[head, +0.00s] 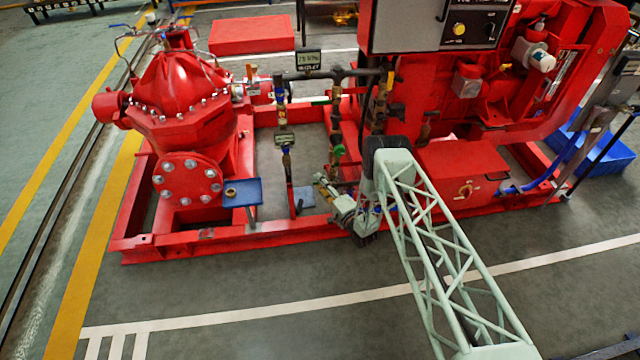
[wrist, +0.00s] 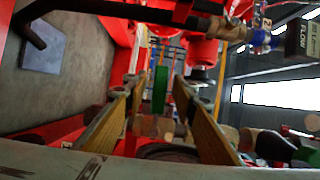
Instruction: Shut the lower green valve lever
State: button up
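The lower green lever (wrist: 160,90) shows in the wrist view as a narrow upright green strip. It lies between the two tan fingers of my gripper (wrist: 157,98), with a visible gap on each side. My gripper is open around it, and I see no clear contact. In the head view my gripper (head: 326,187) is low among the pipes at the front of the red skid. The lower lever is too small and covered to make out there. Another green lever (head: 339,151) sits higher on the pipework; a green part (wrist: 305,156) also shows at the wrist view's lower right.
Vertical pipes (head: 335,120) with gauges stand close behind my gripper. A flow label (wrist: 308,38) is at the wrist view's upper right. The red pump (head: 182,95) is left, the red engine (head: 470,80) right. The floor (head: 250,285) in front is clear.

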jog(key=shift+s, duration=0.1)
jog(key=v, duration=1.2)
dwell(0.4)
